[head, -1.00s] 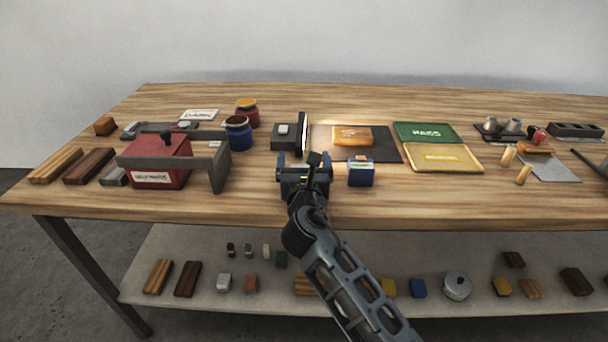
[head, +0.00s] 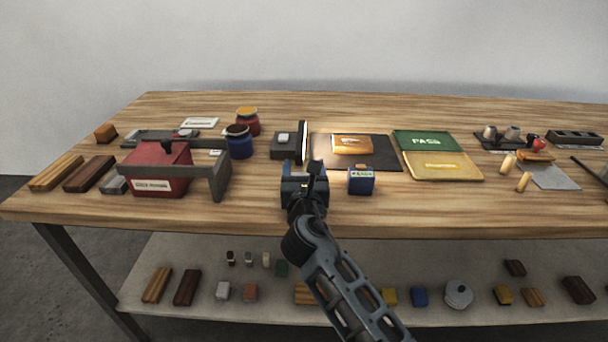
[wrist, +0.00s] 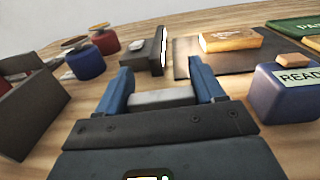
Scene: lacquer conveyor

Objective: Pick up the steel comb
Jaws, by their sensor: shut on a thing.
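My gripper (wrist: 162,90) is shut on a flat grey metal piece, which I take to be the steel comb (wrist: 160,97). The piece lies crosswise between the two blue fingers in the wrist view, and no teeth can be made out. In the head view my gripper (head: 304,180) is at the front middle of the table, just left of the blue READY box, and hides the piece. I cannot tell whether the piece still touches the table.
The blue READY box (head: 361,181) stands close on the right, also in the wrist view (wrist: 285,95). Behind are a dark upright-plate stand (head: 290,147) and a dark mat (head: 380,157) with an orange block (head: 351,145). A red box (head: 158,165) with a grey frame stands left.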

